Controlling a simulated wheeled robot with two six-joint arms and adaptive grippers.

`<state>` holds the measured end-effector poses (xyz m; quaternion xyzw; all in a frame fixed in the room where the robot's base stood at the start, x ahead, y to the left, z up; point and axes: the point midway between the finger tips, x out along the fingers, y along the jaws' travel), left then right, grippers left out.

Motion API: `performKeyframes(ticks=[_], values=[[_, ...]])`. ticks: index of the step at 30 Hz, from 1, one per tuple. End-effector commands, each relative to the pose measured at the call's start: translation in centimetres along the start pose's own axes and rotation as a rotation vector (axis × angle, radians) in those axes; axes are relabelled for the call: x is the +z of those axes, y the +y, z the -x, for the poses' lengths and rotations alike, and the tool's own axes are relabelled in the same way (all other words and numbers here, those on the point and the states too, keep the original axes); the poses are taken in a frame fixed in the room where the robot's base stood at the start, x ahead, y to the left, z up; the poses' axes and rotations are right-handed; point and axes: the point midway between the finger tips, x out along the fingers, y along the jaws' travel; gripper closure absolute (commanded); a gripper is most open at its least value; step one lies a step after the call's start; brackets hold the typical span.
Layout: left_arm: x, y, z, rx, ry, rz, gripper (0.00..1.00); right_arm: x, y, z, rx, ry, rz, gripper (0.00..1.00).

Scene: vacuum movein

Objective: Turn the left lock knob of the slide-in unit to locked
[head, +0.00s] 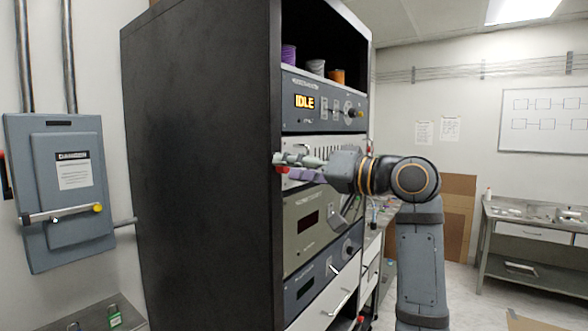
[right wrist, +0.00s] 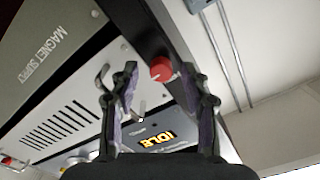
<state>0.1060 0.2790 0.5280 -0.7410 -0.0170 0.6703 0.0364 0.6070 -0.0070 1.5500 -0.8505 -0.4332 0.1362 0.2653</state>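The slide-in unit (head: 333,146) is a pale panel with vent slots in the black rack, below the unit reading IDLE; my right arm hides part of it. It also shows in the right wrist view (right wrist: 62,124). Its left lock knob (head: 281,169) is red, at the panel's left edge. In the right wrist view the knob (right wrist: 161,69) shows a small pale mark. My right gripper (head: 299,166) is open in front of the panel's left end. In the right wrist view its fingertips (right wrist: 159,72) appear on either side of the knob; contact is not clear. My left gripper is not in view.
A metal handle (right wrist: 102,77) stands out from the panel near one finger. Another red knob (right wrist: 8,161) is at the panel's other end. The MAGNET SUPPLY unit (head: 311,226) is below. A grey wall box (head: 62,190) is at left; a bench (head: 535,227) is at right.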

Motion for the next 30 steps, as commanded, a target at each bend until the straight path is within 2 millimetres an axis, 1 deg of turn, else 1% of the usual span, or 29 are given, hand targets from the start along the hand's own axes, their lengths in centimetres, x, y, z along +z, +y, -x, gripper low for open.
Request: performKeyframes(ticks=[5,8,11,15,18,21,25,30], values=[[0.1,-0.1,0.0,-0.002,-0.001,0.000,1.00,-0.1,0.0,0.1,0.000,0.001,0.001,0.53],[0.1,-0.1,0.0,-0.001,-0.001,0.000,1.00,-0.1,0.0,0.9,0.001,0.003,0.001,0.53],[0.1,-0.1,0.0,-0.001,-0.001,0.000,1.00,-0.1,0.1,2.9,0.005,0.003,0.004,0.53],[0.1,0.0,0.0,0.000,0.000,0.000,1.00,-0.1,0.2,6.6,0.008,0.004,0.005,0.53],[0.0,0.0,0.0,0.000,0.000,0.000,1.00,-0.1,0.2,8.9,0.007,0.003,0.004,0.53],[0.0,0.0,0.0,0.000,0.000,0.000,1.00,0.0,0.2,10.5,0.006,0.001,0.003,0.53],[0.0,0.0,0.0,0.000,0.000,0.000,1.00,0.0,0.1,11.7,0.002,0.001,0.001,0.53],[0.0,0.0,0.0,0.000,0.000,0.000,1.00,0.0,0.0,12.1,0.001,0.000,0.000,0.53]])
